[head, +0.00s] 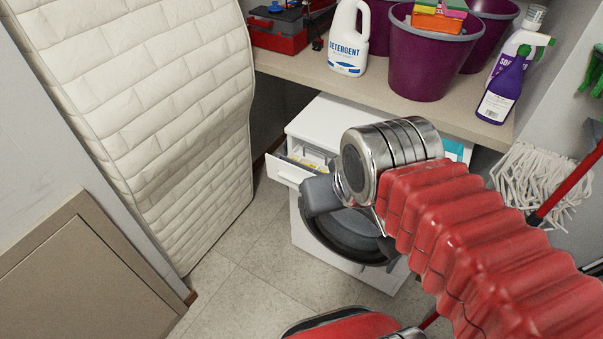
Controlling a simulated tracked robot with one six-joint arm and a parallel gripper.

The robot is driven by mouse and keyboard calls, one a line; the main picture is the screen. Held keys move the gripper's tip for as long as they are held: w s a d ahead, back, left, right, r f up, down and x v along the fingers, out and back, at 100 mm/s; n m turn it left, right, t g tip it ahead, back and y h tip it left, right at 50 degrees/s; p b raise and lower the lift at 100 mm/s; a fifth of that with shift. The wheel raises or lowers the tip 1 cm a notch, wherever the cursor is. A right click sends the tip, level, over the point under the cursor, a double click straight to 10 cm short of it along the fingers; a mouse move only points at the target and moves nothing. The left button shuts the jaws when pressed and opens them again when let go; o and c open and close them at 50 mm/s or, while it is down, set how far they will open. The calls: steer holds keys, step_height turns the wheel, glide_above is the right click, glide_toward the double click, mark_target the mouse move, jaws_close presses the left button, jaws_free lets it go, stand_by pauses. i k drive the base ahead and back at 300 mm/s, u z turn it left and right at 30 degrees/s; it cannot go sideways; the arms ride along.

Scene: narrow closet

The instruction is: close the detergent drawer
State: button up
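The detergent drawer (287,171) is pulled out from the upper left of the white washing machine (322,118). Its white front stands away from the machine, and yellowish and white compartments show inside it. My gripper (320,196) is a dark grey shape at the end of my red arm, just in front of and below the drawer. Whether it touches the drawer cannot be told. My arm hides the right part of the machine's front, and its fingers are not clear enough to show their opening. The machine's round dark door (345,235) is partly hidden behind my arm.
A shelf (380,92) above the machine holds a detergent bottle (348,40), purple buckets (425,60), a red toolbox (275,35) and spray bottles (505,88). A mattress (165,95) leans at left. A mop (540,180) stands at right. Tiled floor (235,275) is clear between.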

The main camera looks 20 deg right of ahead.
mark_target(291, 172)
steer(key=z, duration=0.05)
steer(key=i, duration=0.5)
steer(key=z, duration=0.05)
steer(key=k, duration=0.5)
steer(key=u, duration=1.05)
steer(key=i, duration=0.55)
steer(key=u, duration=0.05)
